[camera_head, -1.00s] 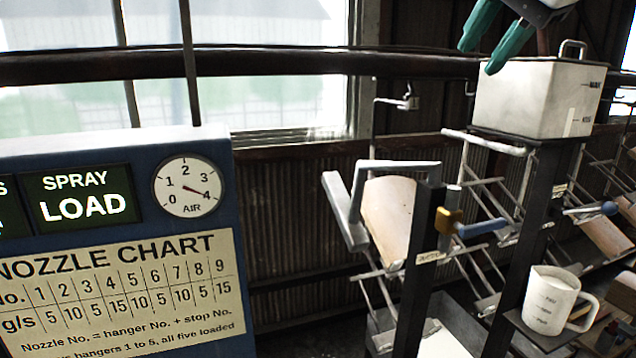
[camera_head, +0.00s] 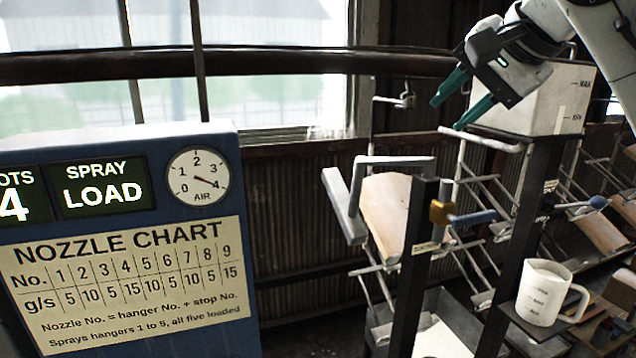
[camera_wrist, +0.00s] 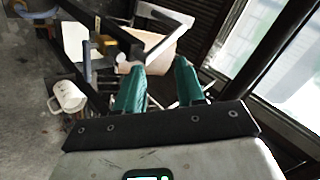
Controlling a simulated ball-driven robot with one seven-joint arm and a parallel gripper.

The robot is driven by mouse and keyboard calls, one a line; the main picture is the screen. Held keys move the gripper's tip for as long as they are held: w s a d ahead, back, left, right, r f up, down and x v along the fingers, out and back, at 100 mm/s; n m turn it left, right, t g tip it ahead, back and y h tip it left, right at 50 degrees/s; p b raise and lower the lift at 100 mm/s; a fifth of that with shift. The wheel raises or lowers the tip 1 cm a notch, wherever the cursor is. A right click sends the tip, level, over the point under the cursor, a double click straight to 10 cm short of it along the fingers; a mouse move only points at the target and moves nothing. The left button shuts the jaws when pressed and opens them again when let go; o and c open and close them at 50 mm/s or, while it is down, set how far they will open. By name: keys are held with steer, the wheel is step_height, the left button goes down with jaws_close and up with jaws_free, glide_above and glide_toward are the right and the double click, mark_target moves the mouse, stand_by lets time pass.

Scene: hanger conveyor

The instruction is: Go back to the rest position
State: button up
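My gripper (camera_head: 452,106) has two green fingers held apart, with nothing between them. In the head view it hangs at the upper right, in front of the white tank (camera_head: 560,98) and above the hanger rails. In the wrist view the gripper (camera_wrist: 157,75) also shows both fingertips apart and empty. My arm reaches in from the top right corner.
A white measuring cup (camera_head: 542,292) stands on a small shelf on a dark post. A blue-handled lever (camera_head: 472,218) is on another post. Hangers hold tan panels (camera_head: 385,212). A blue panel with a nozzle chart (camera_head: 125,285) and air gauge (camera_head: 197,177) stands at left.

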step_height(320, 180, down, 20)
steer(key=a+n+y, duration=0.2)
steer(key=n, duration=0.1)
steer(key=s+f+n+h, duration=0.1)
steer(key=s+f, duration=0.3)
steer(key=f, duration=0.5)
steer(key=s+f+n, duration=0.1)
steer(key=s+f, duration=0.2)
steer(key=f, duration=0.6)
steer(key=s+d+f+n+g+h, duration=0.1)
steer(key=s+d+f+g, duration=0.1)
steer(key=s+f, duration=0.6)
steer(key=s+d+f+n+g+h, duration=0.1)
steer(key=s+f, duration=0.6)
steer(key=s, duration=0.7)
steer(key=s+d+f+g+h, duration=0.2)
steer(key=s+d+f+g, duration=0.2)
steer(key=s+d+f, duration=0.3)
steer(key=s+f, duration=0.1)
steer(key=s, duration=0.3)
steer(key=shift+s+f+n+g+h, duration=0.15)
steer(key=shift+f+n+g+h, duration=0.2)
steer(key=shift+n+g+h, duration=0.05)
